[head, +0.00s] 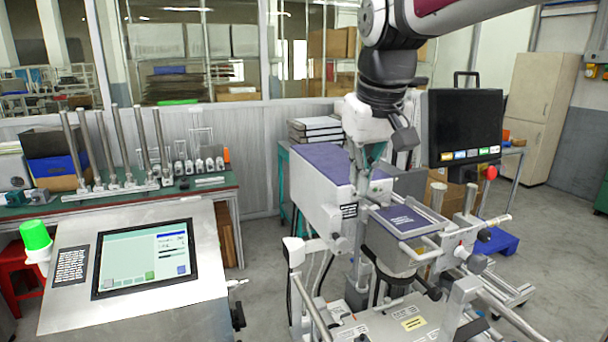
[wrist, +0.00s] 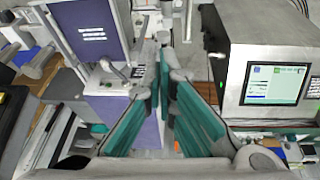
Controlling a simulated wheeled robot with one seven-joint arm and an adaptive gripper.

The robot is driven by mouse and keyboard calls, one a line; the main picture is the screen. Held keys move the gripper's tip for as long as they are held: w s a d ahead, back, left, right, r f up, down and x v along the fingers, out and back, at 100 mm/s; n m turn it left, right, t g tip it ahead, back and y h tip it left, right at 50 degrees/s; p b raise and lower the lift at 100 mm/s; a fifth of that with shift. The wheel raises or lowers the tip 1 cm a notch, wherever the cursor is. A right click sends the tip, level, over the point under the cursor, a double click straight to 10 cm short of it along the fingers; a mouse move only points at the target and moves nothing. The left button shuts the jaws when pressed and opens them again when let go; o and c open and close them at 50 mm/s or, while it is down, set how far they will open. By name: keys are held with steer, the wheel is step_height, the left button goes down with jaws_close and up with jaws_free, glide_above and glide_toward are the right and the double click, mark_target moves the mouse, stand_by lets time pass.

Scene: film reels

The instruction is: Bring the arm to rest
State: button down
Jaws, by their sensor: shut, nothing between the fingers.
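My gripper (head: 366,178) hangs from my arm in the upper right middle of the head view, pointing down. It is in front of the white machine with a purple top (head: 318,163). In the wrist view my gripper (wrist: 164,62) shows its two teal-padded fingers, which converge at their tips with nothing held between them. The purple-topped machine part (wrist: 92,32) lies beyond the fingers to the left there. Whether the fingertips touch any of the machine cannot be told.
A steel console with a screen (head: 145,258) and a green lamp (head: 35,235) stand at the left. A bench with upright metal rods (head: 115,150) is behind it. A black monitor (head: 464,122) stands at the right. Floor is free at the far right.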

steer(key=s+d+f+m, duration=0.1)
steer(key=s+d+f, duration=0.1)
steer(key=s, duration=0.5)
steer(key=s+d+f+m+t, duration=0.1)
steer(key=s+d+f, duration=0.1)
steer(key=s, duration=0.5)
steer(key=s+d+f+m, duration=0.1)
steer(key=s+d+f, duration=0.2)
steer(key=s, duration=0.5)
steer(key=shift+f+t, duration=0.4)
steer(key=shift+f, duration=0.25)
